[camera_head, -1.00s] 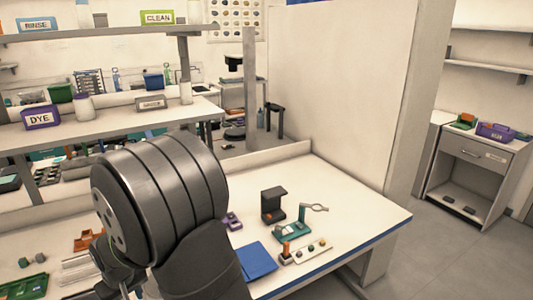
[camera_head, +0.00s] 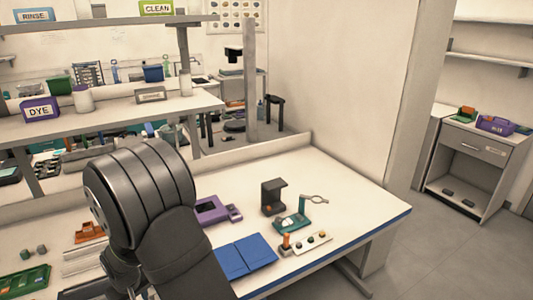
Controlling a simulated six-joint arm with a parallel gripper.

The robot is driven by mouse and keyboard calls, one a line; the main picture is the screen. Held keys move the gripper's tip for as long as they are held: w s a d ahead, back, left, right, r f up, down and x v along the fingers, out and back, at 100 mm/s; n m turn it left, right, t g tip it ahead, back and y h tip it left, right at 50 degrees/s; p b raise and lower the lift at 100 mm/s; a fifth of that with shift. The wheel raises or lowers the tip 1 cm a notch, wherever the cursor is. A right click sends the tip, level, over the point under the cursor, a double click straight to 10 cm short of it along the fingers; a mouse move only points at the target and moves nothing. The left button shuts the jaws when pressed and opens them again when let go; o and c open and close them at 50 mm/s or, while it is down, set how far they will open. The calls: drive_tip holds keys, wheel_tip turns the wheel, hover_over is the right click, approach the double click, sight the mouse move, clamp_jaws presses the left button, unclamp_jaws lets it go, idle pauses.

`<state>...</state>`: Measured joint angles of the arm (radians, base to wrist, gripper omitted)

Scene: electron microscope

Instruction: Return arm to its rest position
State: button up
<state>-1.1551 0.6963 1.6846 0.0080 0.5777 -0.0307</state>
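My arm (camera_head: 150,200) rises from the bottom of the head view in front of the white bench (camera_head: 340,185). Its large dark joint covers part of the bench's left side. Part of the arm's lower section shows at the lower left, by the joint. I cannot make out the gripper's fingers, and nothing held can be seen.
A purple device (camera_head: 213,211), a blue mat (camera_head: 247,255), a dark stand (camera_head: 272,196), a teal holder (camera_head: 291,224) and a white strip with coloured buttons (camera_head: 313,242) are on the bench. A green tray (camera_head: 24,282) and an orange holder (camera_head: 88,232) lie left. Shelves stand behind.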

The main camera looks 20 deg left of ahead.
drive_tip(key=w+d+r+m, duration=0.3)
drive_tip(key=w+d+r, duration=0.1)
drive_tip(key=w+d, duration=0.65)
drive_tip(key=w+d+r+m, duration=0.4)
drive_tip(key=w+d+r, duration=0.1)
drive_tip(key=w+d, duration=0.55)
drive_tip(key=w+d+m+h, duration=0.1)
drive_tip(key=w+d+m, duration=0.2)
drive_tip(key=d, duration=0.6)
drive_tip(key=w+d+r+m+t, duration=0.1)
drive_tip(key=w+d+m, duration=0.2)
drive_tip(key=w+d, duration=0.5)
drive_tip(key=shift+w+d+r+m+h, duration=0.25)
drive_tip(key=shift+d+m+h, duration=0.15)
drive_tip(key=shift+d, duration=0.5)
